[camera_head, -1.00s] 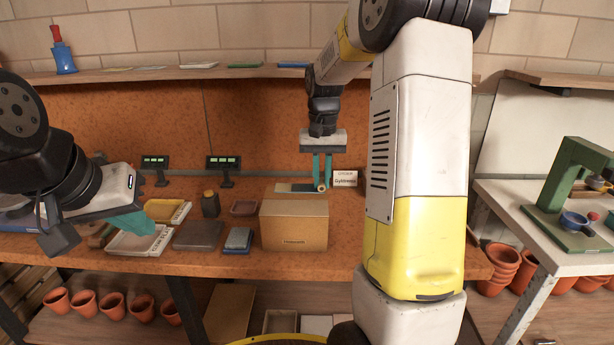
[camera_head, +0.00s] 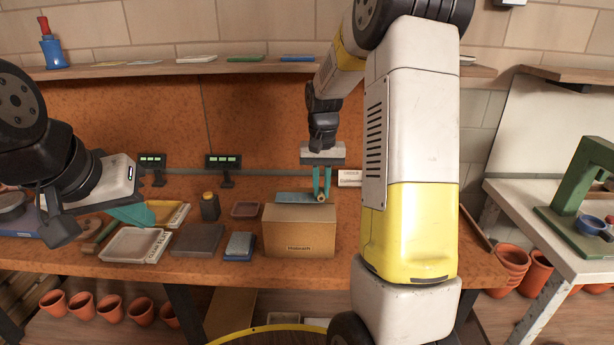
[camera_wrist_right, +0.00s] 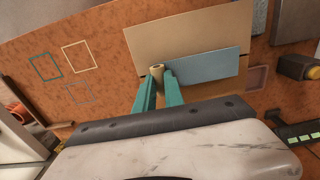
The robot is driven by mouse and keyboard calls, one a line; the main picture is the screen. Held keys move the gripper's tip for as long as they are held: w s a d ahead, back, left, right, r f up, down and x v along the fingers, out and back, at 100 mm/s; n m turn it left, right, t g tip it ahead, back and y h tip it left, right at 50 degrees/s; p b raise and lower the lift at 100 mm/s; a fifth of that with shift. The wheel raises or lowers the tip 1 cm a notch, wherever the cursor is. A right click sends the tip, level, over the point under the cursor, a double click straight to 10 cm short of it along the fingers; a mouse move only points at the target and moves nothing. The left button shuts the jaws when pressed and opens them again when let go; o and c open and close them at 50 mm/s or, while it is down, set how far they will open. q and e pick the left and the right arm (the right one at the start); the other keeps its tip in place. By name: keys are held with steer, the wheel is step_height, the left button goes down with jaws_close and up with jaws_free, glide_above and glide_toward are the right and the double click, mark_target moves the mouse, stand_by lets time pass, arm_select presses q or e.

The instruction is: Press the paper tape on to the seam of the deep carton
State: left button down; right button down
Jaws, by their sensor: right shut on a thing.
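The deep carton (camera_head: 299,238) is a brown box on the bench, below my right gripper in the head view. Its brown top also shows in the right wrist view (camera_wrist_right: 185,32). My right gripper (camera_head: 321,192) points down and is shut on a small tan roll, apparently the paper tape (camera_wrist_right: 157,70). The roll is at the carton's back edge; I cannot tell whether it touches. A flat blue-grey piece (camera_wrist_right: 208,68) lies beside the roll; whether it is on the carton is unclear. My left gripper (camera_head: 130,214) is above the bench at left, its jaw gap hidden.
A pale tray (camera_head: 131,258), a dark slab (camera_head: 197,240) and a blue-based block (camera_head: 240,244) lie left of the carton. A dark bottle (camera_head: 209,207) and two small displays stand behind. A white label card (camera_head: 349,178) is right of the gripper. Coloured outlines mark bare bench.

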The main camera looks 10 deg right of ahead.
steer(key=shift+f, duration=0.9)
stand_by(0.8)
steer(key=c, duration=1.3)
jaws_free()
steer(key=shift+c, duration=0.2)
steer(key=shift+r, duration=0.15)
step_height(320, 180, up, 7)
steer(key=shift+s+r, duration=0.1)
steer(key=shift+r, duration=0.25)
steer(key=s+a+r+n+t+y, duration=0.1)
steer(key=s+a+r+n+t, duration=0.1)
steer(key=s, duration=0.9)
steer(key=s+a+r+n+t+y, duration=0.1)
steer(key=s+a+r+t, duration=0.3)
steer(key=s, duration=0.7)
step_height(320, 180, up, 2)
steer(key=shift+s+a+r+n, duration=0.15)
steer(key=shift+a+n, duration=0.25)
steer(key=shift+a, duration=0.45)
